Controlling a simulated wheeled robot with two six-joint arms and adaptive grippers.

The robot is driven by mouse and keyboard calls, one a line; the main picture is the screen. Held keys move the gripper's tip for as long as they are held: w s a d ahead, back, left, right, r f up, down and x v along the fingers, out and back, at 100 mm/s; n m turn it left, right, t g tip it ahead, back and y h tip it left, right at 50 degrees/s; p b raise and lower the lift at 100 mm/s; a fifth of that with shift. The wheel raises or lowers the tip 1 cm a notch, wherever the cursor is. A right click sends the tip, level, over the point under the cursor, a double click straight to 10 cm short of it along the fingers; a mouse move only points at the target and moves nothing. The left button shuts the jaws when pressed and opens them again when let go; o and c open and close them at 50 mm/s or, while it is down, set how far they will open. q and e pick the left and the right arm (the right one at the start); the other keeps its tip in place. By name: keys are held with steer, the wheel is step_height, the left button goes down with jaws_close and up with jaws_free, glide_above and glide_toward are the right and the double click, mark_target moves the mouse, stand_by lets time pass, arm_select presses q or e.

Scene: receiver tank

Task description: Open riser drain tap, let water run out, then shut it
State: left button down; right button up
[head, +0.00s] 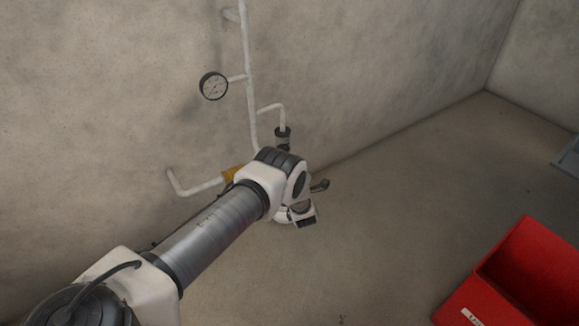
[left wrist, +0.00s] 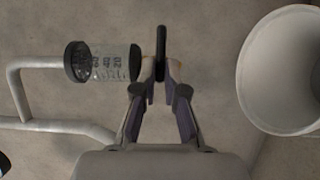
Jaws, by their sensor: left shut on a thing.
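The white riser pipe (head: 249,75) runs down the concrete wall, with a round gauge (head: 214,86) on a side branch. A yellow fitting (head: 231,173) shows low on the pipework, partly behind my left arm. In the left wrist view, my left gripper (left wrist: 161,76) is shut on a thin black piece, which looks like the tap handle (left wrist: 161,45) seen edge-on. Just left of the fingers is a clear cylinder (left wrist: 110,62) with a black end, on a white pipe (left wrist: 35,62). In the head view my wrist hides the grip. I see no running water. My right gripper is out of view.
A white round open vessel (left wrist: 285,75) is close on the right in the left wrist view. A red bin (head: 520,275) with a label stands at the lower right. A grey-blue object (head: 568,158) is at the right edge. The floor between is clear.

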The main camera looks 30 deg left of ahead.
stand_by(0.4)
arm_select(q)
steer(key=c, duration=1.2)
jaws_free()
steer(key=shift+c, duration=0.2)
steer(key=v, duration=1.2)
steer(key=shift+r, duration=0.1)
